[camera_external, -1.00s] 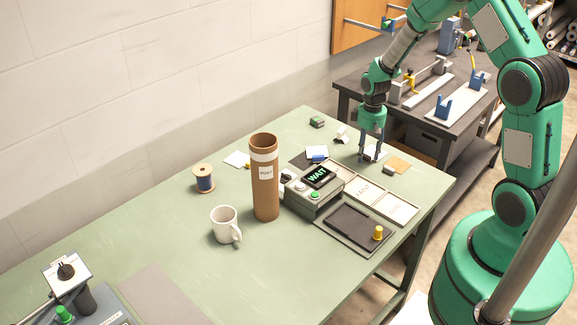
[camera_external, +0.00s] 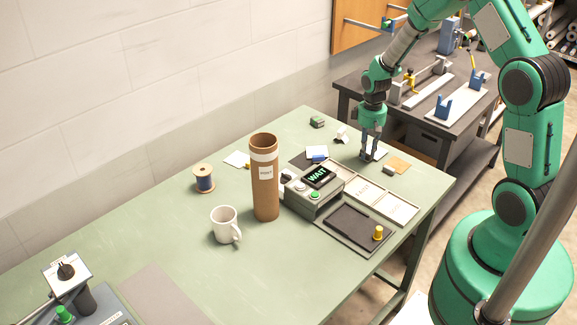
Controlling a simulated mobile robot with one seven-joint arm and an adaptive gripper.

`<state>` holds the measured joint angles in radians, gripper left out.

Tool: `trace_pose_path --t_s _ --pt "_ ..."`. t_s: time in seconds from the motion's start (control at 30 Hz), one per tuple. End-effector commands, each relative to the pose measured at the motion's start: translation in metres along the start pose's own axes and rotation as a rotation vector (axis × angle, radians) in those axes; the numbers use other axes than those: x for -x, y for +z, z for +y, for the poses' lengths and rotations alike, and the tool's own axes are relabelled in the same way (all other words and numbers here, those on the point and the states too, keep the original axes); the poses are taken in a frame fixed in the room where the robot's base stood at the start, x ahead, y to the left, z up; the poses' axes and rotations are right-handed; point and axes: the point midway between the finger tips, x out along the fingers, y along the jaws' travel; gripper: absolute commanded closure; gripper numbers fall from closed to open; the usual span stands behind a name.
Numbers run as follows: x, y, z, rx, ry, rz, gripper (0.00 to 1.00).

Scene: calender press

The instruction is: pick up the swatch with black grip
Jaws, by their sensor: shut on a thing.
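My gripper (camera_external: 368,158) points straight down at the far right part of the green table. Its fingers are shut on a small dark grip, which they mostly hide. A pale swatch (camera_external: 381,153) shows just beside and behind the fingers, at table level. I cannot tell whether it touches the table.
A tan swatch (camera_external: 400,164) with a grey grip (camera_external: 389,170) lies close on the right. A white swatch with a blue grip (camera_external: 318,154) lies left. A control box (camera_external: 314,193) reading WAIT, framed trays (camera_external: 362,190), a brown tube (camera_external: 265,185) and a mug (camera_external: 224,224) stand nearer.

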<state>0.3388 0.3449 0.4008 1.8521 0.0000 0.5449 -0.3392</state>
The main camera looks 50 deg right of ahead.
Motion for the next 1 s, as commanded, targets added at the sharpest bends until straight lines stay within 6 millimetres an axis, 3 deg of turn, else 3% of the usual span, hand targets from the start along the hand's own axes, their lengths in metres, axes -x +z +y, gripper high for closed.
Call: trace_pose_path --t_s 0.27,1.0 --pt "0.032 0.003 -0.001 0.0 0.0 0.001 1.0" --pt "0.042 0.127 -0.042 0.0 0.001 0.002 1.0"
